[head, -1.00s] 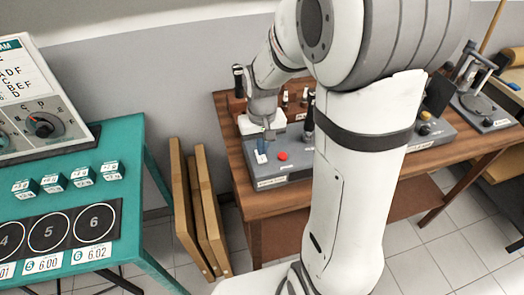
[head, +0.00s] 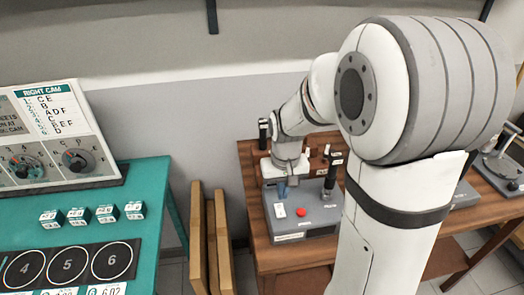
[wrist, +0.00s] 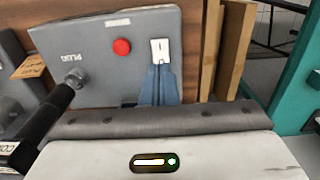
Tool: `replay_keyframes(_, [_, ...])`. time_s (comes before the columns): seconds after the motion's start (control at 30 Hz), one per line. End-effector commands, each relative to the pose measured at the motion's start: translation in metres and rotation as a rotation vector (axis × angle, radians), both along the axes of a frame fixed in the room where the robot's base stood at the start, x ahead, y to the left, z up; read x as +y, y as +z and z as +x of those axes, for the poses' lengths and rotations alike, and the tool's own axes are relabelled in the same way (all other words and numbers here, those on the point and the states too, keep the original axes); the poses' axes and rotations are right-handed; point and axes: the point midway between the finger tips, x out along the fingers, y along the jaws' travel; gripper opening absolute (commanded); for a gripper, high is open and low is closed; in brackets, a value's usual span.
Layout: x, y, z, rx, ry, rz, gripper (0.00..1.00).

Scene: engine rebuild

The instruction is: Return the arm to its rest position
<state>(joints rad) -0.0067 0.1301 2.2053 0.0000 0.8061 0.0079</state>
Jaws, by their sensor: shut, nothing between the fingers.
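My gripper (head: 283,190) points down over a grey control box (head: 312,219) on the wooden bench. Its blue fingers are closed together with nothing between them. In the wrist view the fingers (wrist: 160,84) appear just beside a white switch plate (wrist: 160,51) on the box; I cannot tell whether they touch it. A red button (wrist: 121,47) sits left of the plate. In the head view my arm (head: 320,85) is stretched out over the bench, and its upper links hide part of the bench top.
A teal table (head: 150,200) with a cam panel (head: 75,150) and several small labelled boxes stands at left. Wooden boards (head: 198,240) lean between it and the bench. A black-handled post (head: 333,170) rises close to my gripper. Another device (head: 497,170) stands at far right.

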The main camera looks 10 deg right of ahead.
Motion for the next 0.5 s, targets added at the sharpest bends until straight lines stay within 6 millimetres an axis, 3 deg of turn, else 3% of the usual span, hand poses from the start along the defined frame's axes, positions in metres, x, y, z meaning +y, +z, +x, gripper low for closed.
replay_keyframes(0.27, [0.0, 0.017, -0.015, -0.04, 0.001, 0.0, 0.0])
replay_keyframes(0.5, [-0.001, 0.057, -0.068, -0.154, 0.004, -0.001, 0.0])
